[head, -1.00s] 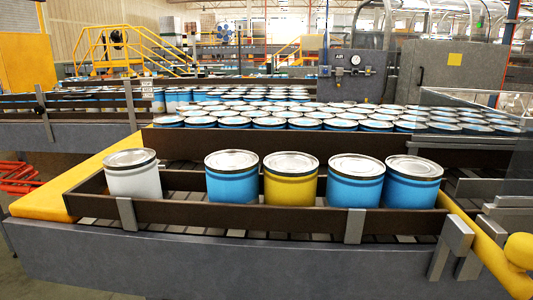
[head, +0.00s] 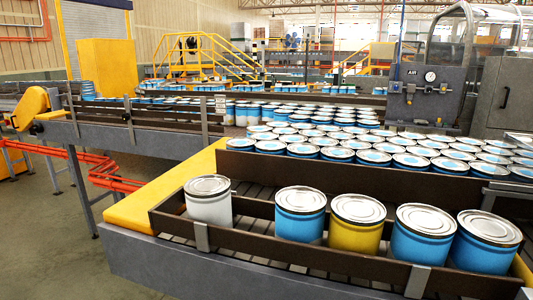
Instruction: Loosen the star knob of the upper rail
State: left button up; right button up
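A brown near guide rail (head: 290,255) runs along the front of the roller conveyor, held by grey brackets (head: 201,237). A second brown rail (head: 350,179) stands behind the front row of cans. More brown rails (head: 160,117) edge the conveyor at the left, one above another, on upright grey posts (head: 204,119). I cannot tell which one is the upper rail. Neither of my grippers is in view.
A white can (head: 208,206), a yellow can (head: 355,236) and several blue cans (head: 300,225) stand between the near rails. Many cans crowd behind. Orange-red pipework (head: 105,172) and open floor (head: 50,240) lie left. A grey AIR panel (head: 425,95) stands behind.

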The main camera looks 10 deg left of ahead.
aim_at(125, 117)
jog(key=k+j+z, duration=0.15)
jog(key=j, duration=1.7)
jog(key=j+z, duration=0.1)
jog(key=j, duration=0.45)
jog(key=j+z, duration=0.1)
jog(key=j, duration=0.45)
jog(key=j+z, duration=0.1)
jog(key=j, duration=0.45)
jog(key=k+j, duration=0.15)
jog(key=j, duration=0.35)
jog(key=j+z, duration=0.15)
jog(key=j, duration=0.4)
jog(key=k+j+z, duration=0.1)
jog(key=j, duration=0.4)
jog(key=k+j+z, duration=0.1)
jog(key=j, duration=0.45)
jog(key=k+j+z, duration=0.1)
jog(key=j, duration=0.4)
jog(key=k+j, duration=0.1)
jog(key=j, duration=0.25)
jog(key=j+z, duration=0.1)
jog(key=j, duration=0.25)
jog(key=k+j+z, duration=0.1)
jog(key=j, duration=0.25)
jog(key=i+j, duration=0.15)
jog(key=j, duration=0.2)
jog(key=i+j, duration=0.2)
jog(key=j, duration=0.15)
jog(key=i+j, duration=0.15)
jog(key=j, duration=0.15)
